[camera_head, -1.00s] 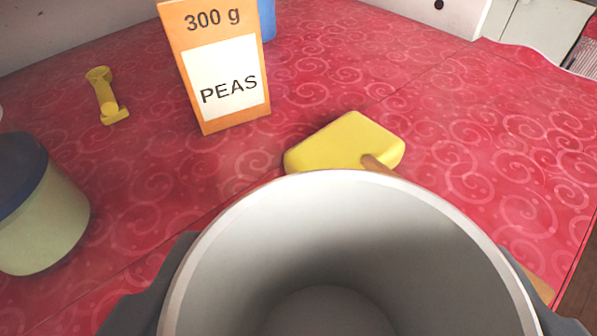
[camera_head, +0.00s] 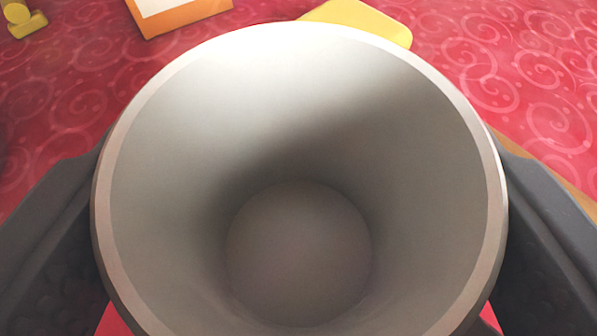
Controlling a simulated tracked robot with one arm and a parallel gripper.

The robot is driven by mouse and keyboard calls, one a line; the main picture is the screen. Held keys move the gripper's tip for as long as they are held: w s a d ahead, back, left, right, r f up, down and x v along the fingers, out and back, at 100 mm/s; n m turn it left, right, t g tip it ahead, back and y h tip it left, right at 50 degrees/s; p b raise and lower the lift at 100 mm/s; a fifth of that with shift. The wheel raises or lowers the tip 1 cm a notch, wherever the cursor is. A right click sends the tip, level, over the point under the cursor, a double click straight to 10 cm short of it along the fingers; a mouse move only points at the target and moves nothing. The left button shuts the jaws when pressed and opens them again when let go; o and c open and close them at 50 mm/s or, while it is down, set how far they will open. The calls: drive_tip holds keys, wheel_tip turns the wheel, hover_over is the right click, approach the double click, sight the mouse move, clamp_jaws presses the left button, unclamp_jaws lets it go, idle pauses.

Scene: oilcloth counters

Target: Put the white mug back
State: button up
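The white mug (camera_head: 300,130) fills the middle of the view, and I look down into its open, empty inside. My gripper (camera_head: 305,230) has one dark finger along the mug's left side and one along its right. Both fingers appear to press on its outer wall, so it looks held. The mug's handle is not visible. Its underside is hidden, so I cannot tell whether it touches the counter.
The red swirl-patterned oilcloth (camera_head: 60,110) lies around the mug. Beyond it are the orange peas box (camera_head: 185,15), cut off at the top, a yellow block-shaped thing (camera_head: 365,18) partly behind the rim, and a small yellow object (camera_head: 22,20) at top left. Clear cloth shows at right.

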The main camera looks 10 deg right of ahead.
drive_tip(key=o, duration=1.3)
drive_tip(key=shift+s+r, duration=0.1)
drive_tip(key=shift+s, duration=0.05)
drive_tip(key=v, duration=1.1)
drive_tip(key=shift+s+a+r, duration=0.1)
drive_tip(key=shift+s, duration=0.3)
